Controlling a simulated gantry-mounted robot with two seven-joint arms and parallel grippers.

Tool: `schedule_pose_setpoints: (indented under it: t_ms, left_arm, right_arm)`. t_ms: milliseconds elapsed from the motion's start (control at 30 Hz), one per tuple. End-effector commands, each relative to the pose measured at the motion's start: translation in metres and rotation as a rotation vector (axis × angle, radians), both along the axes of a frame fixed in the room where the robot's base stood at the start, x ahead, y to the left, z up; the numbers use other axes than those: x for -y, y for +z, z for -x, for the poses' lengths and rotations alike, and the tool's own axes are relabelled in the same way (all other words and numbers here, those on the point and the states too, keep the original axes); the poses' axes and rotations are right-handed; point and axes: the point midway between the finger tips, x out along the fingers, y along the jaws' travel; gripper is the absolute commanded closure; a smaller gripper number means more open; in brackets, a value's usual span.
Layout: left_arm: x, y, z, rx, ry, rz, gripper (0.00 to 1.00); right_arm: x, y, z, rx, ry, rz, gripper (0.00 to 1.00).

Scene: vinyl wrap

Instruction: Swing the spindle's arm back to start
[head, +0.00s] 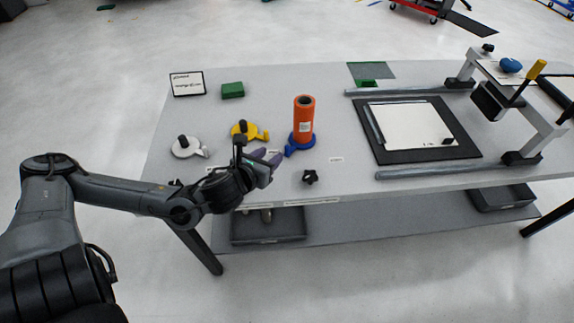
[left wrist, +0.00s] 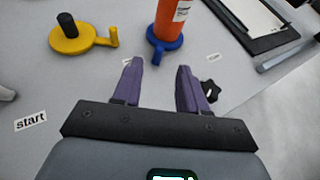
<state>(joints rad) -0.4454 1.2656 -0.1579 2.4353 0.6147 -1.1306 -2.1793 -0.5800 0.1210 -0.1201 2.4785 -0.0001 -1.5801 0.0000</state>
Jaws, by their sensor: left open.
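An orange roll (head: 304,118) stands upright on a blue spindle base (head: 302,141). The base's short blue arm (head: 290,151) points toward the front left, toward my left gripper (head: 275,160). In the left wrist view, the left gripper (left wrist: 160,67) is open, with purple fingers apart and nothing held. The blue arm (left wrist: 157,58) shows just ahead of the fingertips, roughly in line with the gap; I cannot tell whether they touch. A yellow spindle (head: 245,130) and a white spindle (head: 187,147) stand empty to the left. A "start" label (left wrist: 30,121) lies on the table.
A black star knob (head: 310,177) lies near the table's front edge, right of the gripper. A black mat (head: 462,138) with a white sheet lies at right, between rails, beside a gantry frame (head: 532,117).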

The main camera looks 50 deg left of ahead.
Motion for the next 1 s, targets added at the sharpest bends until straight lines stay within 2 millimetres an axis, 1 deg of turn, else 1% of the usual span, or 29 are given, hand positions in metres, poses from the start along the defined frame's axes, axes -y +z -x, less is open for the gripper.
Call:
schedule_pose_setpoints:
  t_ms: [33,100,233,367,567,767,1000]
  left_arm:
    - [-0.001,-0.016,-0.002,0.004,-0.009,-0.02,0.58]
    - [-0.001,-0.021,-0.004,0.008,-0.017,-0.035,0.58]
    - [-0.001,-0.027,-0.006,0.012,-0.021,-0.045,0.58]
    - [-0.003,-0.029,-0.01,0.015,-0.019,-0.044,0.58]
    - [-0.01,-0.034,-0.026,0.017,-0.015,-0.042,0.58]
    - [-0.02,-0.046,-0.053,0.017,-0.015,-0.038,0.58]
    - [-0.031,-0.062,-0.083,0.015,-0.017,-0.04,0.58]
  right_arm:
    - [0.0,-0.021,0.0,0.0,-0.001,-0.001,0.57]
    - [-0.001,-0.03,0.0,0.001,-0.001,-0.003,0.57]
    - [-0.001,-0.038,0.0,0.0,-0.003,-0.004,0.57]
    - [-0.001,-0.038,0.0,0.001,-0.003,-0.006,0.57]
    - [-0.001,-0.031,0.0,0.002,-0.003,-0.006,0.57]
    - [-0.001,-0.027,0.0,0.004,-0.002,-0.003,0.57]
    - [0.001,-0.029,0.0,0.002,0.002,0.002,0.57]
